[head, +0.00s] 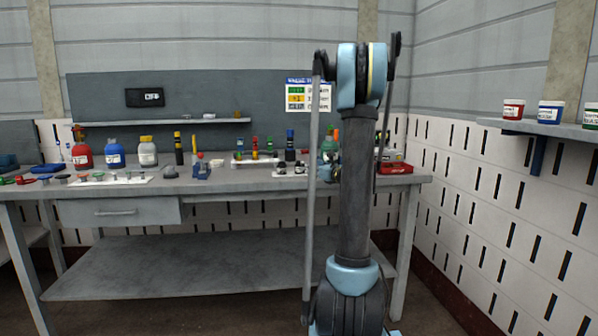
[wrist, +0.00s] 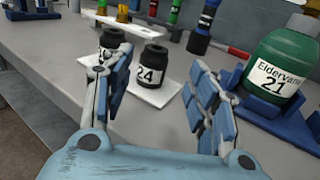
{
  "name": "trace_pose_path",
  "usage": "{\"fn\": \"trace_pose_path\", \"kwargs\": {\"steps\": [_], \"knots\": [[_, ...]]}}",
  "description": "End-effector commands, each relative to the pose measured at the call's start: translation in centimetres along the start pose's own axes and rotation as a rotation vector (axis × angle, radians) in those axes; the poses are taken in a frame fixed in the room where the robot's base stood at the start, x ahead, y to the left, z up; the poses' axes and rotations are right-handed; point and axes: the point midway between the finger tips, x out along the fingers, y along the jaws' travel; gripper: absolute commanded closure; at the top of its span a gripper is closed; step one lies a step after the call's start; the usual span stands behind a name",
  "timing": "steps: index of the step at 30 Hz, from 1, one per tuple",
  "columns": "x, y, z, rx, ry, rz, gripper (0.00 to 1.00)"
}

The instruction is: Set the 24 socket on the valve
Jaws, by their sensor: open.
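The 24 socket (wrist: 151,68) is a black cylinder with a white "24" label. It stands upright on a white pad (wrist: 165,97) on the bench. My gripper (wrist: 155,64) is open, its blue-padded fingers spread to the left and right of the socket in the wrist view, with the socket beyond and between them; no contact shows. A second black socket (wrist: 112,38) stands to the left, partly hidden by my left finger. In the head view my arm hides most of the gripper. I cannot make out which thing is the valve.
A green bottle (wrist: 288,62) labelled "Eldervane 21" sits in a blue holder (wrist: 262,112) close to my right finger. A dark cylinder (wrist: 203,28) and a coloured-cylinder rack stand behind. A red tray (head: 396,168) is at the bench's right end. Bottles (head: 115,154) stand at the left.

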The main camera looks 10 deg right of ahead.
Motion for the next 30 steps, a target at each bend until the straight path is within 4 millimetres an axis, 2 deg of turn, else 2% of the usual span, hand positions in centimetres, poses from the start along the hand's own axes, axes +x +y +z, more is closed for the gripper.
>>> {"fn": "trace_pose_path", "kwargs": {"steps": [4, 14, 23, 30], "knots": [[1.9, 0.0, 0.0, 0.0, 0.0, 0.001, 0.47], [3.6, 0.3, -0.1, 0.001, 0.0, 0.001, 0.47], [7.4, 0.7, -0.4, 0.001, -0.001, 0.002, 0.47], [7.8, 0.6, -0.4, 0.0, -0.001, -0.001, 0.47]]}}
